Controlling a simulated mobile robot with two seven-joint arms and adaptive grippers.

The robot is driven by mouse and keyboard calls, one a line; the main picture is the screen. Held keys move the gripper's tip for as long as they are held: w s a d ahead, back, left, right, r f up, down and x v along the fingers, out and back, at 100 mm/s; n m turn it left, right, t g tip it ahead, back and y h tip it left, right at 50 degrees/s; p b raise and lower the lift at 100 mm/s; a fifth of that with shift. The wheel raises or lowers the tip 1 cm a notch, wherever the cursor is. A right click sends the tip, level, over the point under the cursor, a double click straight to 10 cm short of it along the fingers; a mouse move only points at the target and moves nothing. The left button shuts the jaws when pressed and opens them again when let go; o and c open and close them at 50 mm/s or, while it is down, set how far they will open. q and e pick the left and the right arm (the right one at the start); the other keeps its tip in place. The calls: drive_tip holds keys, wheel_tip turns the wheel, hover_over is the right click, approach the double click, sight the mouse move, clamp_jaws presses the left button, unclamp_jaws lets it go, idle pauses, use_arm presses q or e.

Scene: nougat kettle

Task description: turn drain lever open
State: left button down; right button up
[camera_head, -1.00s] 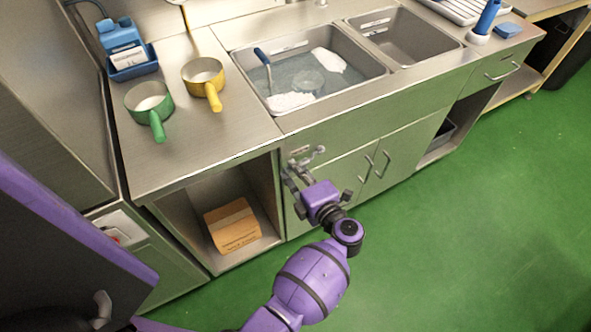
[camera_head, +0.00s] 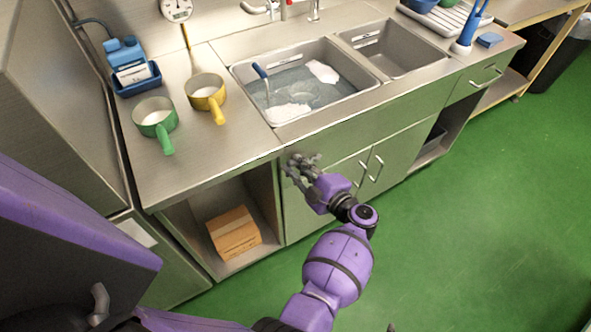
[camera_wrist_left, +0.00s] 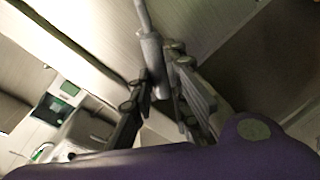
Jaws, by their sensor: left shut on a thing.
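My left gripper (camera_head: 301,165) is at the cabinet front, just under the counter edge below the left end of the left sink basin (camera_head: 372,84). In the left wrist view, my left gripper (camera_wrist_left: 162,66) is shut on the drain lever (camera_wrist_left: 152,48), a grey rod with a thicker grip end between the fingers. In the head view the fingers cover most of the lever, so its angle is hard to tell. The basin holds water (camera_head: 305,92), white cloths (camera_head: 322,71) and a blue-handled tool (camera_head: 260,71). My right gripper is out of view.
A green pan (camera_head: 154,113) and a yellow pan (camera_head: 206,88) stand on the left counter, beside a blue caddy (camera_head: 137,84). A cardboard box (camera_head: 234,233) sits in the open bay below. Door handles (camera_head: 375,167) stick out right of my gripper. The green floor is clear.

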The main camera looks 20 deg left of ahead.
use_arm(q)
drive_tip(key=shift+w+d+r+m, duration=0.1)
drive_tip(key=shift+w+r+m, duration=0.15)
drive_tip(key=shift+r+m, duration=0.2)
drive_tip(key=c, duration=1.7)
unclamp_jaws()
drive_tip(key=shift+v, duration=3.75)
drive_tip(key=shift+f, duration=0.1)
